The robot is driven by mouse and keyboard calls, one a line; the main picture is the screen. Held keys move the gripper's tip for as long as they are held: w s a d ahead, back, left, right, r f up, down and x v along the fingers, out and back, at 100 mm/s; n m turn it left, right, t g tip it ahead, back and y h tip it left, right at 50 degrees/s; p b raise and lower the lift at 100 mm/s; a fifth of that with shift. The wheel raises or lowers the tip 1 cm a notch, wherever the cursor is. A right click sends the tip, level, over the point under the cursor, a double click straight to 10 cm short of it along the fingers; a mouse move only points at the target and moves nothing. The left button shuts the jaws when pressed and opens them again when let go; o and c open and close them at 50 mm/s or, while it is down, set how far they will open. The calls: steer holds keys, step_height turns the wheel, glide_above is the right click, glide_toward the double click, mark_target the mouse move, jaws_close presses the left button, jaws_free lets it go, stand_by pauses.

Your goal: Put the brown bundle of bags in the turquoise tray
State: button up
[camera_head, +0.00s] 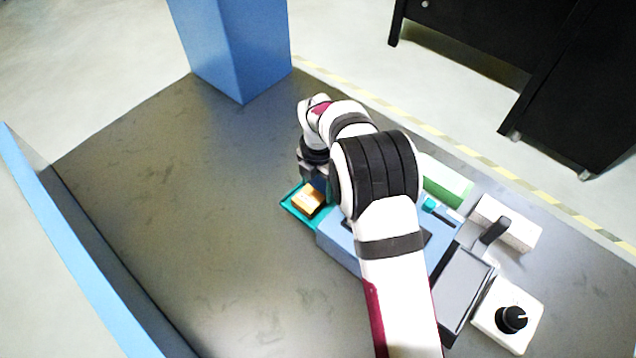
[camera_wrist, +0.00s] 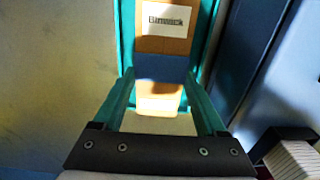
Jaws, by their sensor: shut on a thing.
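The brown bundle of bags (camera_wrist: 165,42) has a white printed label and a blue band around it. In the head view the bundle (camera_head: 308,201) shows as a small orange-brown block within the outline of the turquoise tray (camera_head: 291,207). The tray's walls also show on both sides of the bundle in the wrist view (camera_wrist: 126,35). My gripper (camera_wrist: 158,82) is shut on the bundle, with one finger on each side near the blue band. I cannot tell whether the bundle touches the tray floor. My arm hides part of the tray in the head view.
A blue unit (camera_head: 340,246) stands directly right of the tray. Beyond it are a green block (camera_head: 446,184), a white box with a black lever (camera_head: 512,224) and a white box with a black knob (camera_head: 507,317). A blue column (camera_head: 232,50) stands at the back. The table's left side is clear.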

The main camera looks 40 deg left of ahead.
steer(key=shift+f, duration=0.3)
steer(key=o, duration=1.4)
step_height(320, 180, up, 16)
steer(key=f, duration=0.1)
steer(key=w+d+r+m, duration=0.2)
steer(key=d+r+m, duration=0.4)
steer(key=d+m, duration=0.3)
steer(key=s+d+r+m, duration=0.2)
steer(key=s+d+m, duration=0.1)
steer(key=d+m, duration=0.45)
steer(key=s+d+r+m, duration=0.1)
steer(key=s+d+m, duration=0.1)
steer(key=d+m, duration=0.55)
steer(key=s+d+f+m+y, duration=0.1)
steer(key=s+d+f+m, duration=0.3)
steer(key=s+d+m, duration=0.8)
steer(key=s+m, duration=0.2)
steer(key=m, duration=0.3)
steer(key=shift+s+m+y, duration=0.3)
steer(key=shift+s+y, duration=0.1)
